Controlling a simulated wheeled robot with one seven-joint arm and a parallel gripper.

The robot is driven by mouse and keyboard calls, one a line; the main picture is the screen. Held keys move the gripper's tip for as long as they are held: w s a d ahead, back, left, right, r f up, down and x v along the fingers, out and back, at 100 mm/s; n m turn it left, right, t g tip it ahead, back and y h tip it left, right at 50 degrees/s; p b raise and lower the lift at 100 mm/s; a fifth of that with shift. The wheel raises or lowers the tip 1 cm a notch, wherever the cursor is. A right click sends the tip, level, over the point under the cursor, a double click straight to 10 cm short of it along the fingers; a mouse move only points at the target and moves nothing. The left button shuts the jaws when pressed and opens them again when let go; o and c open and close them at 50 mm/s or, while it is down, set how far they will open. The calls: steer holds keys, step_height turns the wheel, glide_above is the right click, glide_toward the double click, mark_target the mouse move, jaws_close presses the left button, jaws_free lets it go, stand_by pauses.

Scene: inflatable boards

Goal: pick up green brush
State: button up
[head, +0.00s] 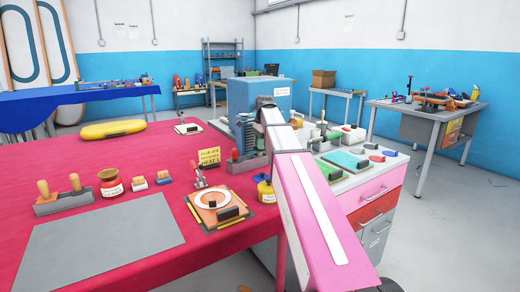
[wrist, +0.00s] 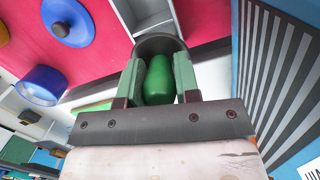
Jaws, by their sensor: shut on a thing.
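The green brush (wrist: 158,82) shows in the wrist view as a smooth, rounded green body between the two fingers of my gripper (wrist: 158,68). My gripper is shut on it, with a finger on each side. A dark rounded rim (wrist: 160,42) lies just beyond the fingertips; I cannot tell whether it belongs to the brush or to a container. In the head view my arm reaches over the right side of the red table, and its far end is near the blue box. The brush cannot be made out there.
The red table (head: 50,185) bears a grey mat (head: 100,240), a yellow float (head: 112,129) and a board with a white ring (head: 215,200). The blue box (head: 260,93) stands by my arm's end. A drawer cabinet (head: 375,210) with small items is at right.

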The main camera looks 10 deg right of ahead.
steer(key=shift+r, duration=0.95)
steer(key=s+a+r, duration=0.6)
steer(key=s+a, duration=0.1)
steer(key=s, duration=0.2)
steer(key=shift+s+r, duration=0.2)
steer(key=shift+r, duration=0.1)
steer(key=shift+o, duration=1.3)
steer(key=shift+c, duration=0.9)
steer(key=shift+d, duration=0.15)
